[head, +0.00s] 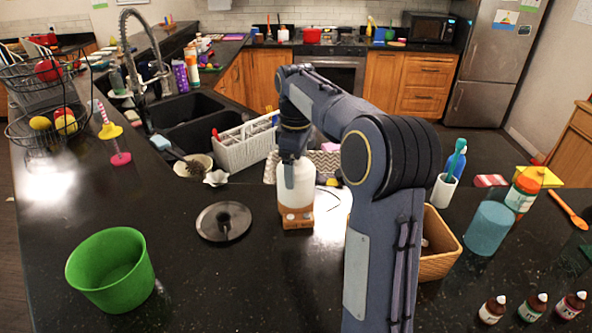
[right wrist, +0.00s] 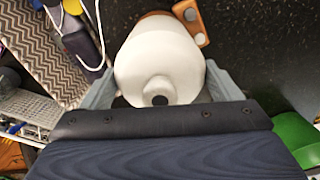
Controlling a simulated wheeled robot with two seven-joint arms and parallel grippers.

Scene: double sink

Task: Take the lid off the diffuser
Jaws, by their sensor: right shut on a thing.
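The diffuser stands upright on the dark counter, with a white lid (head: 299,184) above a wood-brown base (head: 297,217). The lid appears to sit on the base. My right gripper (head: 297,172) reaches down from above and is shut on the lid. In the right wrist view, the gripper (right wrist: 158,92) has a finger on either side of the white lid (right wrist: 158,58), whose top has a small dark hole. Part of the brown base (right wrist: 190,18) shows beyond it. My left gripper is not in view.
A black disc (head: 223,221) lies left of the diffuser, with a green bucket (head: 111,270) nearer. A white dish rack (head: 245,147) stands behind. The front middle counter is clear.

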